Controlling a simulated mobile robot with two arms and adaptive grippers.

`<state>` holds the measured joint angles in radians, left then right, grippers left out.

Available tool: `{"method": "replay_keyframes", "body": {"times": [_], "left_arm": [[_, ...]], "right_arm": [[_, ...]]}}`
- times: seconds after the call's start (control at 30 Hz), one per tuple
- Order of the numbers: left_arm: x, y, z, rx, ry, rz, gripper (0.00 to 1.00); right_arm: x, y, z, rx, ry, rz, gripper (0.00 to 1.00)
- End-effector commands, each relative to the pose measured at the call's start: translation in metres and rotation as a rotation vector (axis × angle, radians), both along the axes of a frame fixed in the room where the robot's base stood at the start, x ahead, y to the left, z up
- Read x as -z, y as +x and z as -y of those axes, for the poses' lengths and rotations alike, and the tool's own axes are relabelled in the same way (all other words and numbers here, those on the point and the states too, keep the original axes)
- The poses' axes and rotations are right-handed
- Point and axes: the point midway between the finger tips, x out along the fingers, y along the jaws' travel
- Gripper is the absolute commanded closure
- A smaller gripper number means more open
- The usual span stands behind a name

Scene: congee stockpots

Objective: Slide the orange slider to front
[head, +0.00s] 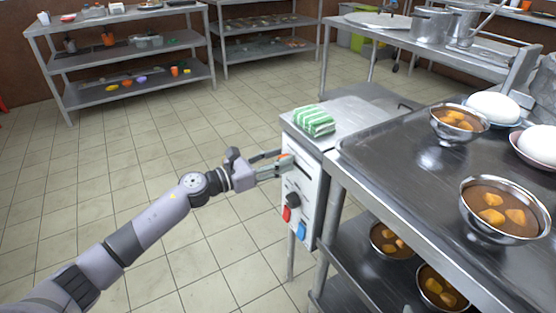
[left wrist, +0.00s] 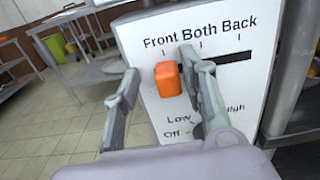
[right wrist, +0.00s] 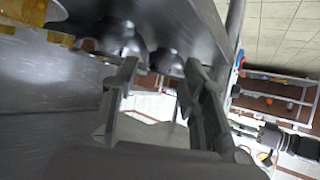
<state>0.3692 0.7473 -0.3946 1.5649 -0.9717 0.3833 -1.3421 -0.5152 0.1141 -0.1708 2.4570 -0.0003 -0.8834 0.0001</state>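The orange slider (left wrist: 168,80) sits at the left end of the dark slot on the white control panel (left wrist: 250,88), below the word "Front". In the head view the panel (head: 311,178) is on the side of a metal unit, and a bit of the orange slider (head: 282,156) shows by the fingers. My left gripper (head: 284,165) is at the panel. In the left wrist view its fingers (left wrist: 160,68) are apart, with the right finger close beside the slider; contact is unclear. My right gripper (right wrist: 160,65) is open and empty, outside the head view.
Below the slot are a black knob (head: 292,200), a red button (head: 286,214) and a blue button (head: 301,231). A green striped cloth (head: 314,121) lies on the unit. A steel table (head: 400,165) with bowls stands at right. The tiled floor (head: 130,160) at left is clear.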

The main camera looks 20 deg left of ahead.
Motion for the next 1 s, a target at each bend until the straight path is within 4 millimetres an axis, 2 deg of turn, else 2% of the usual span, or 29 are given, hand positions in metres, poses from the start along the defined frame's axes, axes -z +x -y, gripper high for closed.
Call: {"method": "replay_keyframes", "body": {"times": [0.37, 0.8, 1.0], "left_arm": [[0.001, -0.006, -0.003, 0.003, -0.001, -0.002, 0.60], [0.002, -0.066, -0.049, 0.003, -0.001, -0.006, 0.60], [0.001, -0.086, -0.065, 0.002, 0.000, -0.003, 0.60]], "right_arm": [[-0.001, 0.000, 0.000, 0.000, 0.000, 0.002, 0.60], [0.000, 0.000, 0.000, 0.000, 0.000, 0.000, 0.60], [0.000, 0.000, 0.000, 0.000, 0.000, 0.000, 0.60]]}}
